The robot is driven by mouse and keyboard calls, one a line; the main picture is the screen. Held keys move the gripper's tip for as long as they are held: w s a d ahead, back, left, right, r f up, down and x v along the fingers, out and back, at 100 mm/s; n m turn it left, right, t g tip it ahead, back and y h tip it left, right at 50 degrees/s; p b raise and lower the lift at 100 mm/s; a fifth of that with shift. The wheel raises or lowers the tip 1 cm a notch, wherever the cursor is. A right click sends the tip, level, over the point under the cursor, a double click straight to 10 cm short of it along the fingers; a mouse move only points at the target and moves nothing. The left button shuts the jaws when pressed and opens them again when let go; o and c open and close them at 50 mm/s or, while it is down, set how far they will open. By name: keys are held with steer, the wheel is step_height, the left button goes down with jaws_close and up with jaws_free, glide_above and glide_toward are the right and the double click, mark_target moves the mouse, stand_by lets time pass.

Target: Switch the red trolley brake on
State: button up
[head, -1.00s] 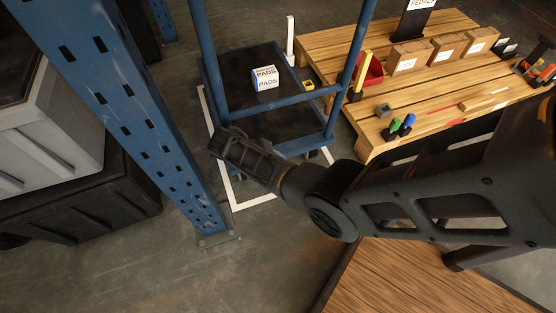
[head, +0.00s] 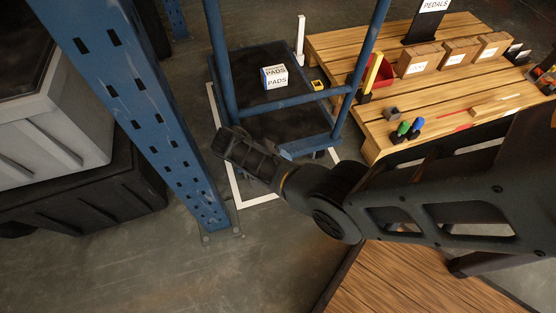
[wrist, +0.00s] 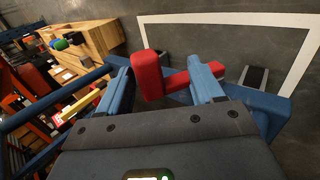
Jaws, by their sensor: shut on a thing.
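The blue trolley (head: 290,104) stands on the floor with a dark deck; it also shows in the wrist view as blue tubes and a blue frame edge (wrist: 270,103). Its red brake (wrist: 148,75) shows in the wrist view as an upright red block with a red bar running off to the right. My gripper (wrist: 166,84) is at the trolley's near edge, shut on the red brake, with one finger on each side of it. The right finger hides part of the bar. In the head view my gripper's dark body hides the brake.
A blue rack post (head: 150,125) stands close left of my gripper, with grey and black bins (head: 75,185) behind it. A wooden pallet table (head: 440,75) with boxes and tools is at right. A PADS box (head: 275,78) sits on the trolley. White floor lines (head: 236,190) surround the trolley.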

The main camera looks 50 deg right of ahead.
steer(key=shift+d+r, duration=0.1)
stand_by(0.6)
steer(key=s+d+r+p, duration=0.8)
steer(key=r, duration=0.3)
steer(key=shift+d, duration=0.25)
